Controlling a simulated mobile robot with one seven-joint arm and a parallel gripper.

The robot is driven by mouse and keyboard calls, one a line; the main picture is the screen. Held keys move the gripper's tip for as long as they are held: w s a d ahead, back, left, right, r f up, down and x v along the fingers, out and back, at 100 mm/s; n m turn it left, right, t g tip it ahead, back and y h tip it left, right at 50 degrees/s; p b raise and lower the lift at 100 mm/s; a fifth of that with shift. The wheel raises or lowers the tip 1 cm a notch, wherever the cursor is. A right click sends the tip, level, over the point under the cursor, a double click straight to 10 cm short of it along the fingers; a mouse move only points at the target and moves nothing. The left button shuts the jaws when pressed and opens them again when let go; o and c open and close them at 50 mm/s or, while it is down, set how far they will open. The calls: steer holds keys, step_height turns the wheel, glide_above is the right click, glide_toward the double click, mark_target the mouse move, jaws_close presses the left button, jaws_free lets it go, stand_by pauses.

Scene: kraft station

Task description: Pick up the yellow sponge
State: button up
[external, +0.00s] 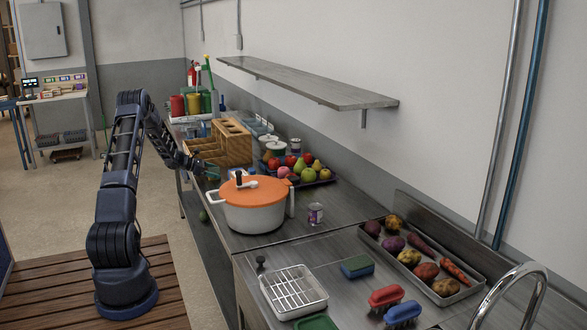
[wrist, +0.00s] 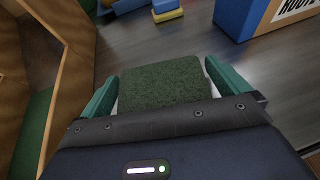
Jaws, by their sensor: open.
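A green, rough-topped pad (wrist: 160,82) lies nearer, between the teal fingers of my gripper (wrist: 161,86). Its sides are hidden, so I cannot tell whether it has a yellow body. My gripper is open, with a finger on either side of the pad; I cannot tell whether they touch it. In the external view, my gripper (external: 208,173) is beside the wooden rack, small and partly hidden.
The wooden rack (external: 233,143) stands close on the left in the wrist view (wrist: 75,22). A blue box (wrist: 240,16) with lettering stands at upper right there. A white pot with an orange lid (external: 254,215) stands nearer on the steel counter. Bare counter shows right of the pad.

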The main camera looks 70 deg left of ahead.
steer(key=shift+x, duration=0.85)
steer(key=c, duration=0.8)
steer(key=shift+o, duration=0.2)
